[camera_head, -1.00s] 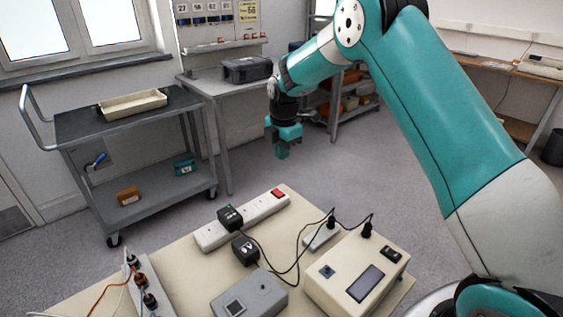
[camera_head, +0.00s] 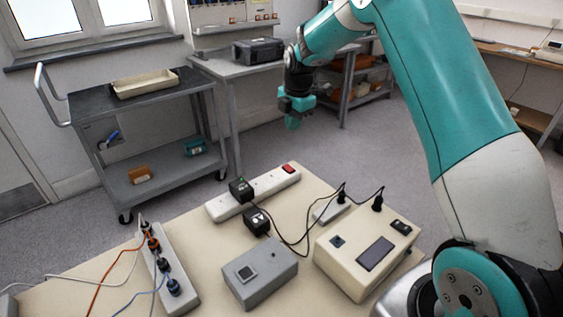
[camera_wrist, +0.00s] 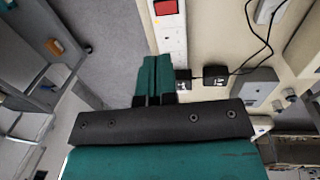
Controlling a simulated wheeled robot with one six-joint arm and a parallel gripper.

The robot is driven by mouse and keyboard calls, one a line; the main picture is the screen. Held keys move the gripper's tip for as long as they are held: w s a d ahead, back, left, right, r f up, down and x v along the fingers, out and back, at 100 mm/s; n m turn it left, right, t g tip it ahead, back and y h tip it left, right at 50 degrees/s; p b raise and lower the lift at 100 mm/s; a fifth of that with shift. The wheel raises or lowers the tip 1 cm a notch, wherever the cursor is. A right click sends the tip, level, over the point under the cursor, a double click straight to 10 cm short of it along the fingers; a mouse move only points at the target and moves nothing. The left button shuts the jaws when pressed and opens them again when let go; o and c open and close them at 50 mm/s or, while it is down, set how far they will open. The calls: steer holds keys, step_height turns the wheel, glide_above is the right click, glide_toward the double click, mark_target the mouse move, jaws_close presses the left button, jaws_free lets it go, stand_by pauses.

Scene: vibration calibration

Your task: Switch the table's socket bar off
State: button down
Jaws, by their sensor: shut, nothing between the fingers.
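A long white socket bar (camera_head: 262,190) lies along the far edge of the beige table (camera_head: 190,240). Its red switch (camera_head: 289,168) is at the right end; whether it is lit or on I cannot tell. A black adapter (camera_head: 240,189) sits on the bar's left part. My gripper (camera_head: 293,124) is shut and empty, fingers down, above and beyond the bar in the head view. In the wrist view the closed fingertips (camera_wrist: 154,60) show beside the bar (camera_wrist: 173,42), with the red switch (camera_wrist: 166,7) at the top edge.
A second socket strip (camera_head: 178,291) with several plugs and cables lies at the table's left. A grey box (camera_head: 260,276), a beige instrument (camera_head: 335,265) and another black adapter (camera_head: 256,221) stand nearer. A grey cart (camera_head: 90,103) stands beyond, with open floor between.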

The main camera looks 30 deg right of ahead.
mark_target(288, 165)
steer(key=f, duration=0.4)
steer(key=w+f+p, duration=0.1)
steer(key=f, duration=0.9)
steer(key=shift+w+a+p, duration=0.25)
steer(key=shift+w+p, duration=0.05)
steer(key=shift+w, duration=0.05)
